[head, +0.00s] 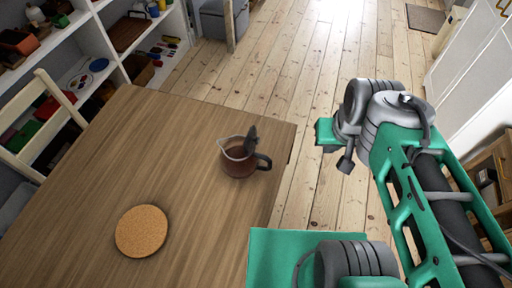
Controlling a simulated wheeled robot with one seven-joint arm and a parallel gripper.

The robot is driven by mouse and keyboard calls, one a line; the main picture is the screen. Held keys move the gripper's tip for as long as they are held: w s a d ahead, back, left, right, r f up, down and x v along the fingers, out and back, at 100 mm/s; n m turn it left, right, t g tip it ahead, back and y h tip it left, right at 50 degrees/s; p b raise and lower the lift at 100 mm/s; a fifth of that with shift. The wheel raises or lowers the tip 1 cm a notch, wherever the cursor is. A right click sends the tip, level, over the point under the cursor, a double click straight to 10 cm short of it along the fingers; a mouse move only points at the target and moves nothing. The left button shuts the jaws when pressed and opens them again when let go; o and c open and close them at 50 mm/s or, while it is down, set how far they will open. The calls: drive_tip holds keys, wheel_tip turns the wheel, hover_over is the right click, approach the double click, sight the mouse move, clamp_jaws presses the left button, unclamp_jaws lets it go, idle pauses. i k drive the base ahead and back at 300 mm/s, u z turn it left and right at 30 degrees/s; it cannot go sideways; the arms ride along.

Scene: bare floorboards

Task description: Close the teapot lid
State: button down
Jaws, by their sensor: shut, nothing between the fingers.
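The teapot (238,163) is a small reddish-brown pot with a pale rim, standing upright on the wooden table near its right edge. Its spout points left and its dark handle points right. Its dark lid (251,137) stands raised at the handle side, so the pot's mouth is open. My gripper (346,160) is at the end of my green and grey arm, to the right of the teapot and apart from it. It is small and partly hidden by the wrist, and it looks shut and empty.
The table (130,165) also bears a round cork mat (141,231) at the front left. A chair (50,110) stands at the table's left. White shelves (100,50) with toys stand behind it. The tabletop around the teapot is clear.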

sight(251, 140)
drive_tip(key=z, duration=0.1)
drive_tip(key=k, duration=1.15)
drive_tip(key=u, duration=0.55)
drive_tip(key=i, duration=0.9)
drive_tip(key=u, duration=1.85)
drive_tip(key=k, duration=0.9)
drive_tip(key=z, duration=0.45)
drive_tip(key=i, duration=0.5)
